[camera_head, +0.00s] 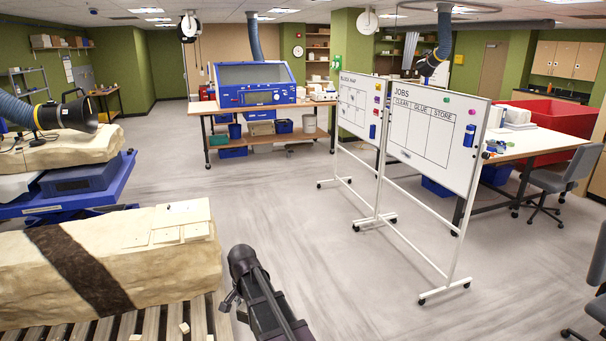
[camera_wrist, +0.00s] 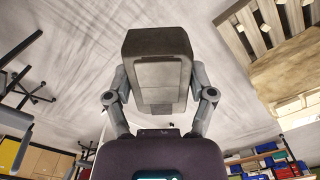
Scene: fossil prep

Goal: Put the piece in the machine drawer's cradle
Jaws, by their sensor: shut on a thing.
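In the wrist view my gripper (camera_wrist: 158,90) has its fingers on both sides of a boxy grey-brown piece (camera_wrist: 157,72) and is shut on it. In the head view my dark arm (camera_head: 262,295) shows at the bottom centre, and the piece cannot be made out there. A blue machine (camera_head: 258,84) with a dark window and a control panel stands on a bench at the back centre, well away from my arm. I cannot make out an open drawer or a cradle.
A pale block with a dark band (camera_head: 150,250) lies on a slatted pallet (camera_head: 203,318) to the left of my arm. Two whiteboards on wheeled stands (camera_head: 430,128) stand to the right. Grey chairs (camera_head: 556,179) are at the right. The floor (camera_head: 265,190) towards the machine is open.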

